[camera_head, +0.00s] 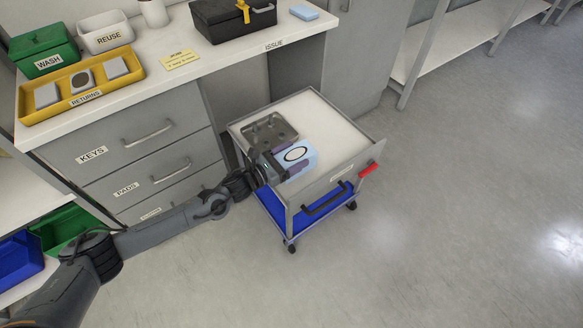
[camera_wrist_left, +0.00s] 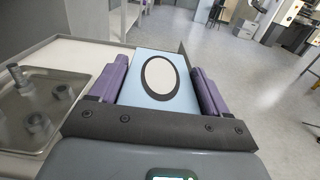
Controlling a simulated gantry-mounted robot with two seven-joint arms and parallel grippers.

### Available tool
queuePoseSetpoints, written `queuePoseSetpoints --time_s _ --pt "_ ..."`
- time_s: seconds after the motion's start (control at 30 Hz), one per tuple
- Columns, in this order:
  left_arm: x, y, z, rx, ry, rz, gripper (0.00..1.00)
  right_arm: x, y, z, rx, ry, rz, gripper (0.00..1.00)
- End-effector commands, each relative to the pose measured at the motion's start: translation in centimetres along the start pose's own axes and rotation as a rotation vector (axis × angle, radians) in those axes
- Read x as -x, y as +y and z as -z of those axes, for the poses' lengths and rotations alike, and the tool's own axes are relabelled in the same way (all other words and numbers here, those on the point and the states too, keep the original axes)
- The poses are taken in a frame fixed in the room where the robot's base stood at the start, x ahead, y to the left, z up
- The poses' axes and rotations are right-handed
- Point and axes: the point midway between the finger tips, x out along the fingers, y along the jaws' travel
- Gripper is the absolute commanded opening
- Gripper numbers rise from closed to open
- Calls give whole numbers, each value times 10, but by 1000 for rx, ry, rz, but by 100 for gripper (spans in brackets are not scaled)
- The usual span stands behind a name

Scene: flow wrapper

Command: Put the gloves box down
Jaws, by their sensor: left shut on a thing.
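The gloves box (camera_head: 297,154) is light blue with a white oval outlined in black. My left gripper (camera_head: 283,166) is shut on it, with a purple finger on either side. In the left wrist view the box (camera_wrist_left: 158,82) lies between the two purple fingers of the gripper (camera_wrist_left: 157,95). I cannot tell whether the box touches the drawer floor. My right gripper is not in view.
A metal tray (camera_head: 268,129) with small metal pieces sits in the drawer's back left, also seen in the left wrist view (camera_wrist_left: 30,110). The drawer's right part is clear. A blue-based cart (camera_head: 283,222) stands below. A yellow returns tray (camera_head: 108,84) is on the counter.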

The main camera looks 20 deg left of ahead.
Motion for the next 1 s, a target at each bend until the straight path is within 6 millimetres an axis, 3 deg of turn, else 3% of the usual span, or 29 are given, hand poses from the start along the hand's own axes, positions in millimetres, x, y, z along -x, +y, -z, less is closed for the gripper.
queuePoseSetpoints --time_s 0.23,0.5,0.97,1.0 --pt "-1 6 10 1 0 1 44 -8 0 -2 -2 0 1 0" --pt "-1 6 43 1 0 0 44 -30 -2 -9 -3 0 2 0" --pt "-1 5 47 1 0 1 44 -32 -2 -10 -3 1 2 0" --pt "-1 5 46 1 0 1 81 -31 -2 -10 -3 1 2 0"
